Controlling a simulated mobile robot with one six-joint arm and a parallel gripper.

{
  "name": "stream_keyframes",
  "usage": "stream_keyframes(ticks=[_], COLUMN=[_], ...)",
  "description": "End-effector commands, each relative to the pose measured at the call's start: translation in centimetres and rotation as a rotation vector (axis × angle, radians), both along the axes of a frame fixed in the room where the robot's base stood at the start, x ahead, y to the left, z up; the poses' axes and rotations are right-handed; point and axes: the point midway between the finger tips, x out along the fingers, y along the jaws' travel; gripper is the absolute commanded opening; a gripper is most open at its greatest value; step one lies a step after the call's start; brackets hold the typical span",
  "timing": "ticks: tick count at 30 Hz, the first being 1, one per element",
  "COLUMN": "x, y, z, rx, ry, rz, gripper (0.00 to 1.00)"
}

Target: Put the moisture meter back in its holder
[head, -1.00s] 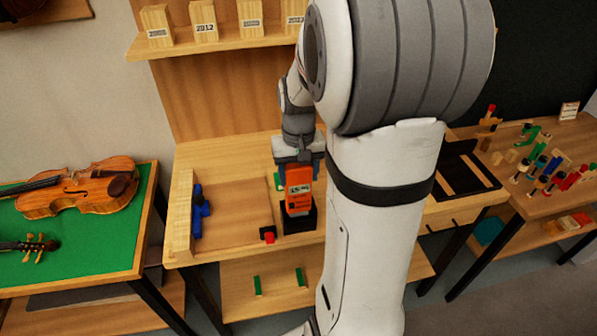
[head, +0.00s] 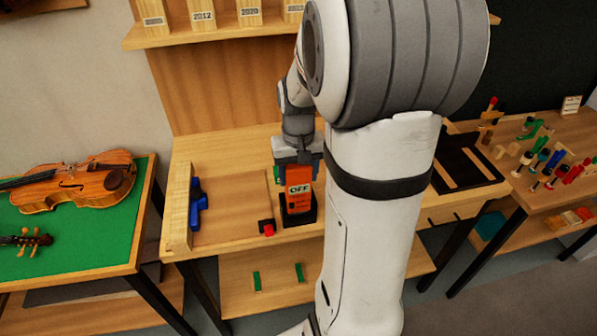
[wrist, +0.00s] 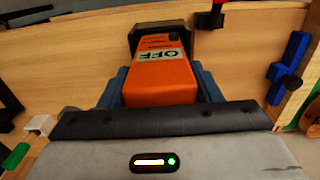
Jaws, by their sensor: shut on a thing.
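The orange moisture meter (head: 298,201) stands upright on the workbench with its lower end in a black holder (head: 301,220). Its label reads OFF. In the wrist view the meter (wrist: 160,80) points away from me, and its far end sits inside the dark holder (wrist: 194,42). My gripper (head: 298,166) is above the holder, shut on the upper part of the meter. In the wrist view its blue-grey fingers (wrist: 160,92) press on both sides of the meter. The inside of the holder is hidden.
A red-and-black item (head: 267,227) stands just left of the holder. A blue clamp-like tool (head: 197,204) is farther left by a wooden side wall (head: 179,212). A violin (head: 75,187) lies on a green-topped table at left. My arm hides the bench to the right.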

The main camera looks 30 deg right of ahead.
Motion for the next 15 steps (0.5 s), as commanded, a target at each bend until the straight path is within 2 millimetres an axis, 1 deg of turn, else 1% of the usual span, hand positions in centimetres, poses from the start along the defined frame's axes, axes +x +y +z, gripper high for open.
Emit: stream_keyframes(ticks=[4, 5, 13, 15], x=[0.02, 0.03, 0.02, 0.02], y=[0.05, 0.06, 0.07, 0.07], z=[-0.54, -0.44, -0.40, -0.40], rx=[0.000, 0.000, 0.000, 0.000], ry=[0.000, -0.001, 0.000, 0.000], rz=[0.001, 0.001, 0.001, 0.001], gripper=[0.07, 0.60, 0.82, 0.83])
